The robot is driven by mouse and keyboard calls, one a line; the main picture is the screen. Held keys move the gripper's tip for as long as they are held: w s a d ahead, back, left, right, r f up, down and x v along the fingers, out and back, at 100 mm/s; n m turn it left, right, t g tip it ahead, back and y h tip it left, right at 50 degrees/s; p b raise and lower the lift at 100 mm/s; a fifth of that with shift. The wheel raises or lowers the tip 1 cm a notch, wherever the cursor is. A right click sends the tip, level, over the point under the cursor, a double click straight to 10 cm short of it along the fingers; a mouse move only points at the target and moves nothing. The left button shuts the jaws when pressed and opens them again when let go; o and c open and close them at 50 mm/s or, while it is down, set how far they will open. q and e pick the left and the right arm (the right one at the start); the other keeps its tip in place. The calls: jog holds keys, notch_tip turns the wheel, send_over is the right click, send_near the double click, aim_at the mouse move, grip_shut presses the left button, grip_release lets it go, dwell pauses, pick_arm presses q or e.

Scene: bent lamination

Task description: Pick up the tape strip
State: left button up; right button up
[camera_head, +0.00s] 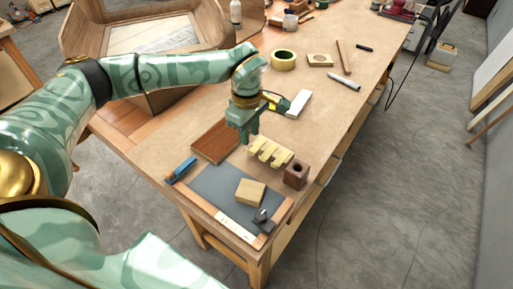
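A pale yellow slatted piece (270,152), which looks like several tape strips side by side, lies on the workbench near its front end. I cannot make out a single loose strip. A yellow-green tape roll (284,60) lies farther back. My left gripper (249,138) points down just behind and left of the slatted piece, its two teal fingers slightly apart. I see nothing between them, and whether they touch the piece is unclear. My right gripper is not in view.
A grey mat (212,186) in a wooden frame holds a light wood block (250,192) and a small dark tool (262,219). A dark wooden block (296,174), a brown board (215,141), a blue clamp (181,169) and a white block (299,103) lie around. The right-middle bench is clear.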

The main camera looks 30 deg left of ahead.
aim_at(250, 150)
pick_arm(q)
jog(key=f, duration=0.3)
jog(key=f+b, duration=0.1)
jog(key=shift+s+f, duration=0.25)
jog(key=shift+f, duration=0.55)
grip_shut()
